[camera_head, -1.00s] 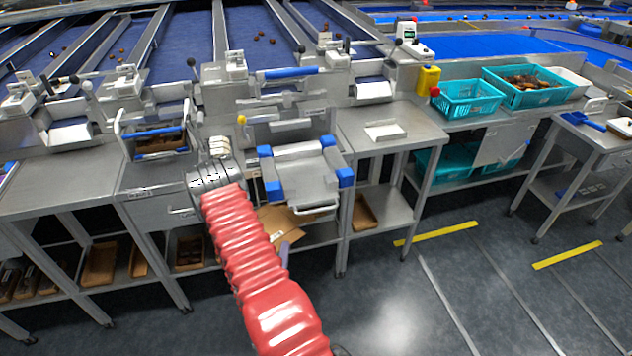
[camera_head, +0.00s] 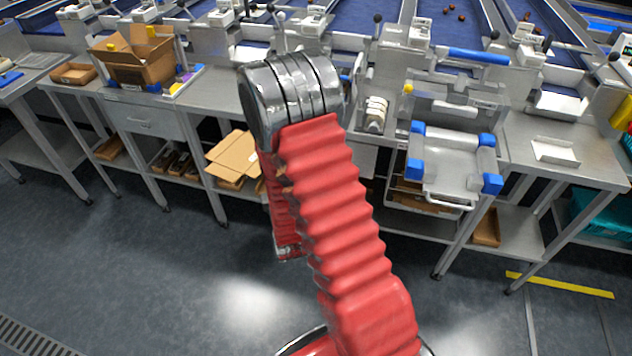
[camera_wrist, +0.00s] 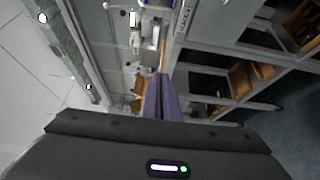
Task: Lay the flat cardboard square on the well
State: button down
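The flat brown cardboard (camera_head: 232,155) shows left of my bent red arm, in front of the low shelf. It appears creased and tilted. My gripper is hidden behind the arm in the head view. In the wrist view its purple fingers (camera_wrist: 160,80) are close together; they appear shut on the cardboard, though the grip itself is not clearly seen. A metal tray-like station with blue corners (camera_head: 452,170) stands at right and looks empty. I cannot tell for sure which thing is the well.
An open cardboard box (camera_head: 135,62) stands on the left bench. Several shallow bins, such as one bin (camera_head: 110,148), lie on low shelves. A white tray (camera_head: 555,152) is on the right bench. The floor (camera_head: 120,260) in front is clear.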

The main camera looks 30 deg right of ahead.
aim_at(238, 162)
jog(key=w+a+r+n+y, duration=0.1)
jog(key=w+a+r, duration=0.1)
jog(key=w+a+r+n+y, duration=0.1)
jog(key=w+a+y, duration=0.1)
jog(key=a, duration=0.1)
jog(key=w+a+r+y, duration=0.1)
jog(key=w+a+r, duration=0.1)
jog(key=a, duration=0.1)
jog(key=shift+w+r+n+t, duration=0.3)
jog(key=shift+r+n, duration=0.05)
jog(key=shift+n, duration=0.05)
jog(key=shift+d, duration=0.1)
jog(key=shift+d, duration=0.1)
